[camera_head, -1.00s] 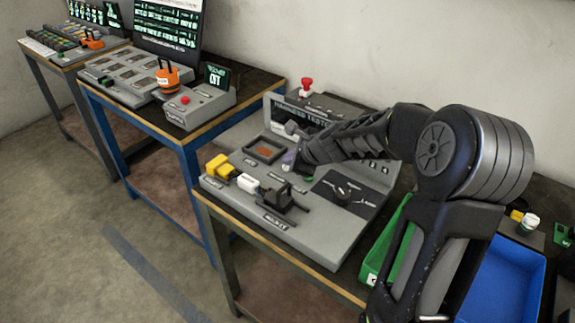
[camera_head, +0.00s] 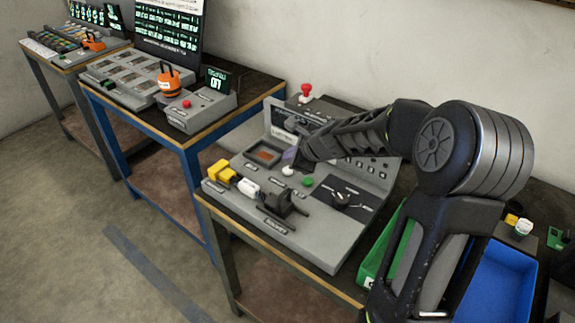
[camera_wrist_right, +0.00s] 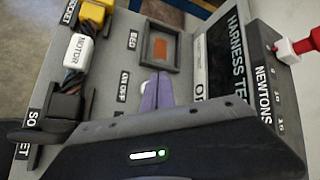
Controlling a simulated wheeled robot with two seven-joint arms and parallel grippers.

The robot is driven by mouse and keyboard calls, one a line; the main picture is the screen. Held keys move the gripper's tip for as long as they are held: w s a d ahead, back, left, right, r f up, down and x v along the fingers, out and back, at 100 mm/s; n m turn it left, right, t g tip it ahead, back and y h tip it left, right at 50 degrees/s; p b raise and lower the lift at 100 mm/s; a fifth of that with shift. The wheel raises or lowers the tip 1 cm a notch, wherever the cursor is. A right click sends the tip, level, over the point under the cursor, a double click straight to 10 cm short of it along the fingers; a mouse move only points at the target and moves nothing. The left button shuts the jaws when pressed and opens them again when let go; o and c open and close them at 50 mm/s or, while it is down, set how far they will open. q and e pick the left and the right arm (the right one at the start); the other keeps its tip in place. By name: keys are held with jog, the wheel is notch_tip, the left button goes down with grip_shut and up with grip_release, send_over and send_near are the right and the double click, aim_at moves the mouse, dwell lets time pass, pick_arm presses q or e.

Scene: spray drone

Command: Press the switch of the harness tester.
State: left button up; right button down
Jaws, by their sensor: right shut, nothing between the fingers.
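The harness tester (camera_head: 325,230) is a grey console on the near bench. It also shows in the right wrist view (camera_wrist_right: 108,110), with a HARNESS TE... heading and an ON OFF label. My right gripper (camera_head: 289,155) is over the middle of the console, its purple fingers together and empty. In the right wrist view its fingers (camera_wrist_right: 156,91) point between the ON OFF label and the framed orange pad. A small white knob (camera_head: 288,170), perhaps the switch, shows just below the fingertips in the head view; contact cannot be told. My left gripper is out of view.
A yellow connector (camera_head: 221,171), a white motor plug (camera_head: 248,187) and a black socket (camera_head: 284,203) stand along the console's front left. A green button (camera_head: 308,181) and a black dial (camera_head: 341,200) are close by. Green and blue bins (camera_head: 495,285) are at right.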

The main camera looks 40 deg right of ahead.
aim_at(290, 172)
notch_tip(290, 172, up, 4)
jog(key=p, duration=0.3)
jog(key=shift+r, duration=0.15)
dwell(1.0)
